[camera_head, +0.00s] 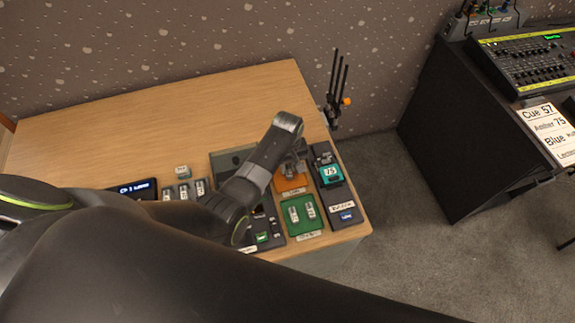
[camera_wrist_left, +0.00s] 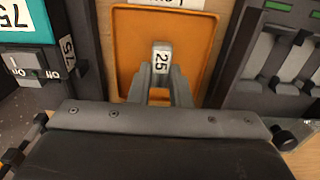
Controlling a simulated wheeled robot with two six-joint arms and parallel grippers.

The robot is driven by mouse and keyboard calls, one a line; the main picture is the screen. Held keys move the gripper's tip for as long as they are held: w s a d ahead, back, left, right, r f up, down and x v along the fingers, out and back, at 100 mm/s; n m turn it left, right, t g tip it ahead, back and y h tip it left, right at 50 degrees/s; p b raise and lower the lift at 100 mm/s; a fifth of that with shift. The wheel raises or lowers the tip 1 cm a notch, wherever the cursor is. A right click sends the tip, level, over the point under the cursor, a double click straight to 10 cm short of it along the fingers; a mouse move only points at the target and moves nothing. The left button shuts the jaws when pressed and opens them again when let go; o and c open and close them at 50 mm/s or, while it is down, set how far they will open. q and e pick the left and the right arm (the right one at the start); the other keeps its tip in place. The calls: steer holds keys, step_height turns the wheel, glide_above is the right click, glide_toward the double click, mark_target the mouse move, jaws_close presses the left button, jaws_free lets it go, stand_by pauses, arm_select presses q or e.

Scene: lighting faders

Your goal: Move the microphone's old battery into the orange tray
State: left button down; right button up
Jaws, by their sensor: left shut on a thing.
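My left gripper (camera_head: 293,168) is over the orange tray (camera_head: 291,184) near the table's right end. In the left wrist view its fingers (camera_wrist_left: 161,82) are shut on a small pale grey battery (camera_wrist_left: 162,58) labelled 25. The battery stands out against the floor of the orange tray (camera_wrist_left: 130,50). I cannot tell whether it touches the tray floor. In the head view my arm and gripper hide the held battery and part of the tray. I cannot make out the microphone for sure. My right gripper is not in view.
A green tray (camera_head: 304,227) with two labelled batteries lies in front of the orange tray. A dark slotted panel (camera_wrist_left: 285,60) with green lights is close by. Several grey labelled blocks (camera_head: 184,191) stand further left.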

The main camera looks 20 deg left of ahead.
mark_target(287, 169)
arm_select(q)
steer(key=shift+f, duration=0.2)
steer(key=c, duration=1.3)
jaws_free()
steer(key=shift+c, duration=0.2)
steer(key=shift+r, duration=0.1)
steer(key=shift+r, duration=0.45)
step_height(287, 169, up, 11)
steer(key=shift+r, duration=0.2)
